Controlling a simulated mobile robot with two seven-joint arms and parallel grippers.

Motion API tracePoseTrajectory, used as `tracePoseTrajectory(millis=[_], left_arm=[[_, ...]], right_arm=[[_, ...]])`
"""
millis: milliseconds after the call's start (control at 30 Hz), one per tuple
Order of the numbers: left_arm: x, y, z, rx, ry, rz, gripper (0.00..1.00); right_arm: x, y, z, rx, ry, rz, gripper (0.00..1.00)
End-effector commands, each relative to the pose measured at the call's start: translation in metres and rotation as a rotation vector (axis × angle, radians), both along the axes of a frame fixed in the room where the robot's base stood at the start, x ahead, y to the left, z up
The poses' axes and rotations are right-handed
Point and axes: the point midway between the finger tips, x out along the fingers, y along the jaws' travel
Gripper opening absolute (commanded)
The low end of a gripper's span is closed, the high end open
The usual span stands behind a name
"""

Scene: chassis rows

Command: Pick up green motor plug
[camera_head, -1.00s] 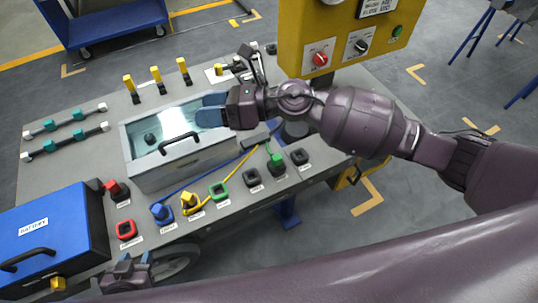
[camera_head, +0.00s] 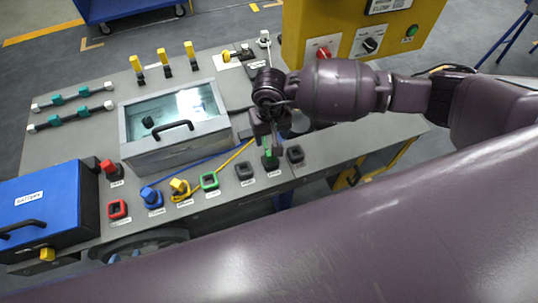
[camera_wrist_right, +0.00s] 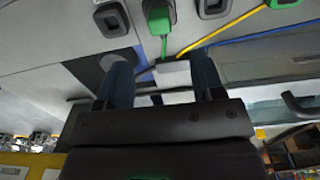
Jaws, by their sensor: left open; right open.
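The green motor plug (camera_head: 269,160) stands upright in a dark socket near the panel's front edge, partly covered by my right gripper. It also shows at the top of the right wrist view (camera_wrist_right: 158,16), with a green cable hanging from it. My right gripper (camera_head: 264,132) is open and points down just above and behind the plug. In the right wrist view, its two fingers (camera_wrist_right: 162,62) are apart with nothing between them, and the plug lies beyond their tips.
An empty green-rimmed socket (camera_head: 209,181) sits left of the plug. Yellow (camera_head: 179,187) and blue (camera_head: 150,196) plugs stand further left, with cables behind. A glass-lidded box (camera_head: 170,150) stands behind them. A blue battery (camera_head: 40,207) is at left, a yellow control box (camera_head: 430,30) behind.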

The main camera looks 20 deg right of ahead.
Motion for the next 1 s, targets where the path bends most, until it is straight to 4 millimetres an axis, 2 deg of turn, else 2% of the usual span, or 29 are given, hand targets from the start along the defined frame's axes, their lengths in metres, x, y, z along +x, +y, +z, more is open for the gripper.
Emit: tracePoseTrajectory(millis=[133,400,667,1000], left_arm=[[0.002,0.001,0.000,0.004,-0.003,-0.003,0.43],[0.001,0.001,-0.003,0.004,0.001,-0.004,0.43],[-0.001,0.000,-0.004,0.000,0.005,-0.001,0.43],[-0.003,0.000,-0.008,0.000,0.012,0.000,0.43]], right_arm=[[-0.001,0.001,-0.009,0.003,0.003,0.030,0.62],[-0.001,0.001,-0.047,0.005,0.004,0.027,0.62],[-0.001,0.001,-0.063,0.006,0.003,0.027,0.62],[-0.001,0.001,-0.104,0.006,0.002,0.025,0.62]])
